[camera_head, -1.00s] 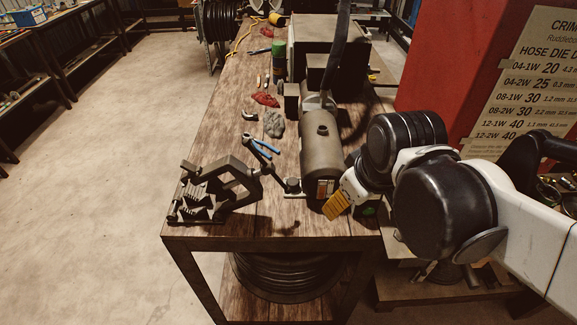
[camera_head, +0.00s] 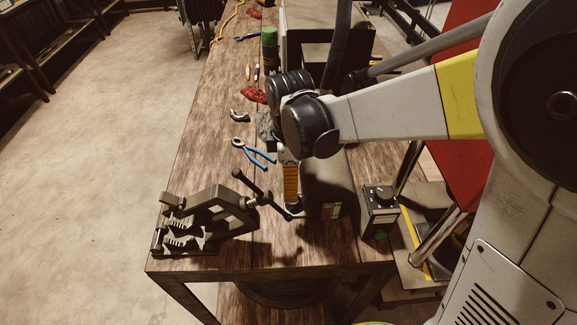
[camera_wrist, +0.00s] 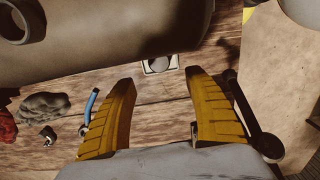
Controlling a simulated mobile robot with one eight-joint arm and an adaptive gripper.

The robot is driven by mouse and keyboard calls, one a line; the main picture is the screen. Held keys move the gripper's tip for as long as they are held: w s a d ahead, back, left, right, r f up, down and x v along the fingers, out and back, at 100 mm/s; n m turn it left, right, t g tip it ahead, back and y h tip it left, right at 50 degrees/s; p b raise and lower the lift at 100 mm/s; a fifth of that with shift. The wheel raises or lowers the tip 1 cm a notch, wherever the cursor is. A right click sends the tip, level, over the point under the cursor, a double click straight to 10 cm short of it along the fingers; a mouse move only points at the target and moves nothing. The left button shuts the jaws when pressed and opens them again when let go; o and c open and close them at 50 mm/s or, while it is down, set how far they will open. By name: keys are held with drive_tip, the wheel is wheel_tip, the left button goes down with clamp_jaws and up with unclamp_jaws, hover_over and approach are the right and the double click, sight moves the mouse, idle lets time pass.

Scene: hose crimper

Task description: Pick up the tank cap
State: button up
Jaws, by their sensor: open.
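A small round piece on a pale square plate (camera_wrist: 158,64) lies on the bench beside the grey tank (camera_wrist: 115,45) in the wrist view; it looks like the tank cap, but I cannot be sure. The tank has a round open hole (camera_wrist: 15,20) on top. My gripper (camera_wrist: 160,80) is open and empty, its yellow fingertips either side of the round piece in the picture. In the head view my gripper (camera_head: 293,203) points down beside the tank (camera_head: 328,186) and largely hides the piece. I cannot tell the height gap.
A dark vise (camera_head: 205,220) with a long handle stands close left of my gripper. Blue pliers (camera_head: 258,153), a grey rag (camera_wrist: 45,105) and a red rag (camera_head: 253,95) lie farther back. A control box (camera_head: 380,210) stands right of the tank.

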wheel_tip(320, 180, down, 3)
drive_tip(key=shift+s+f+b, duration=0.1)
drive_tip(key=shift+b, duration=0.2)
drive_tip(key=f, duration=0.1)
drive_tip(key=f+b, duration=0.1)
drive_tip(key=f, duration=0.1)
drive_tip(key=f+b, duration=0.1)
drive_tip(key=f, duration=0.1)
drive_tip(key=shift+d+f, duration=0.15)
drive_tip(key=shift+d, duration=0.15)
drive_tip(key=c, duration=1.2)
